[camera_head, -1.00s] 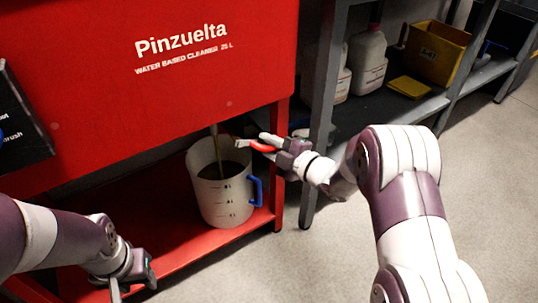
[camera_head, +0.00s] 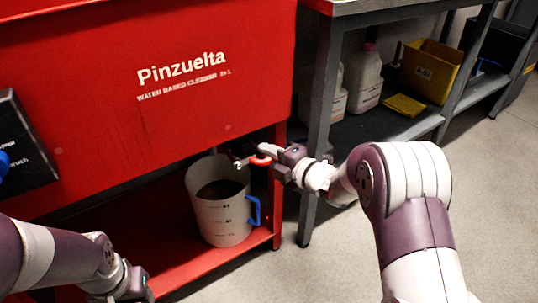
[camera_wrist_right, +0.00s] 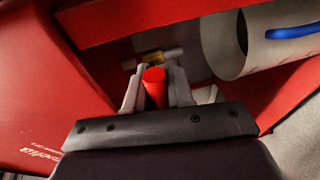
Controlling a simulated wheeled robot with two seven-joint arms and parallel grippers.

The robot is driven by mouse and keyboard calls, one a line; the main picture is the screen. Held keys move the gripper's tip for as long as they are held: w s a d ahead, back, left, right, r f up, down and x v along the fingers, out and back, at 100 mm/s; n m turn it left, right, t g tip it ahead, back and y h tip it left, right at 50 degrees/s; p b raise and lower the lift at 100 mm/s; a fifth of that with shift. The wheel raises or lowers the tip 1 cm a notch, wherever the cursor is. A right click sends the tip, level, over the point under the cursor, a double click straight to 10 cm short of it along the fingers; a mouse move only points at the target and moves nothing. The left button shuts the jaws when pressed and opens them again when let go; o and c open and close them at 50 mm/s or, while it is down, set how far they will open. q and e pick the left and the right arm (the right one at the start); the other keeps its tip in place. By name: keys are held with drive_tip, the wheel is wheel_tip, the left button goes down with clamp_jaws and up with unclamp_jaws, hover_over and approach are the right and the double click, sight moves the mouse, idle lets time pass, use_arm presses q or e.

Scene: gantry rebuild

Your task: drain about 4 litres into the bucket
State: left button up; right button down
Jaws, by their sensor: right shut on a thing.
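The white bucket (camera_head: 222,222) stands upright on the red lower shelf under the tank, with level marks and a blue handle (camera_head: 254,210). Dark liquid (camera_head: 220,190) lies in it; its exact level against the marks is hard to read. The drain valve (camera_head: 238,163) sits above the bucket's rim, with no stream visible below it. My right gripper (camera_head: 268,157) is shut on the valve's red handle (camera_head: 260,161), which stands between its fingers in the right wrist view (camera_wrist_right: 155,90). My left gripper (camera_head: 132,291) is low at the left, cut by the frame edge.
The red tank (camera_head: 150,110), lettered Pinzuelta, fills the upper left. A grey bench (camera_head: 322,110) stands to the right, its shelf holding white jugs (camera_head: 365,80), a yellow bin (camera_head: 432,70) and a yellow cloth (camera_head: 404,105). Bare floor (camera_head: 480,200) lies at the right.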

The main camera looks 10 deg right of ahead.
drive_tip(key=c, duration=1.1)
unclamp_jaws()
drive_tip(key=p+v, duration=0.6)
drive_tip(key=v, duration=0.6)
drive_tip(key=shift+s+d+r, duration=0.15)
drive_tip(key=shift+s+d, duration=0.1)
drive_tip(key=shift+s, duration=0.05)
